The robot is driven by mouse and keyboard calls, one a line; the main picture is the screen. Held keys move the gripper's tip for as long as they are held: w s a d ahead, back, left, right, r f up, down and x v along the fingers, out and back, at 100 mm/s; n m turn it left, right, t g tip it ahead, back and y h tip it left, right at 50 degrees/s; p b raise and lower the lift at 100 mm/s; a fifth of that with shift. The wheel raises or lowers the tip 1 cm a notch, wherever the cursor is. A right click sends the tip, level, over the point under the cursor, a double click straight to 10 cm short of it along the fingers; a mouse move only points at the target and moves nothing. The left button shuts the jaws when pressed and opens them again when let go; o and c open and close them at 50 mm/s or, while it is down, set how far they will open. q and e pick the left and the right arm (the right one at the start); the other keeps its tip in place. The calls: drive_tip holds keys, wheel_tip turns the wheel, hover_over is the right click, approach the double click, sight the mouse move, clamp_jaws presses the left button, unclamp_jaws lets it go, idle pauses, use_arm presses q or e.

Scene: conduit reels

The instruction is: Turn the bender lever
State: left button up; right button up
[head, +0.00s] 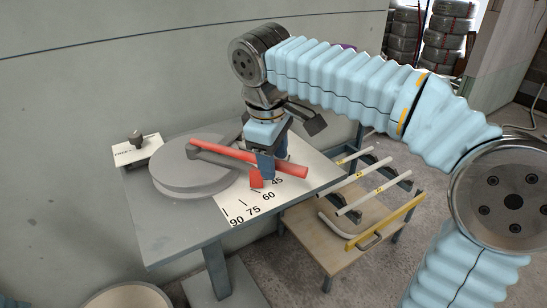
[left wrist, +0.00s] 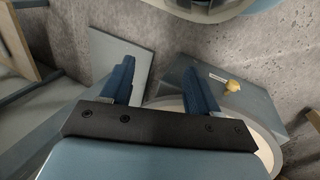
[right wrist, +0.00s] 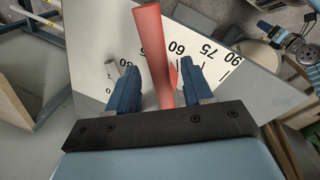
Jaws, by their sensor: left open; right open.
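The bender lever (head: 225,148) is a long red bar lying across a round grey bender disc (head: 180,182) on a grey bench. Its free end points right, over a white angle card (head: 240,205) marked 90, 75, 60 and 45. A small red pointer (head: 257,179) shows near the 45 mark. My right gripper (head: 272,161) is open, with one blue finger on each side of the lever. In the right wrist view the lever (right wrist: 152,45) passes between the open fingers. My left gripper (left wrist: 160,72) is open and empty, away from the lever.
A low wooden trolley (head: 335,270) with several pale pipes and a yellow bar (head: 388,220) stands right of the bench. A small card with a dark knob (head: 135,138) sits at the bench's back left. A grey wall is close behind.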

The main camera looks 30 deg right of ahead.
clamp_jaws()
idle(0.3)
drive_tip(key=shift+s+a+m+p, duration=0.3)
drive_tip(key=shift+a+p, duration=0.05)
drive_tip(key=shift+a, duration=0.05)
unclamp_jaws()
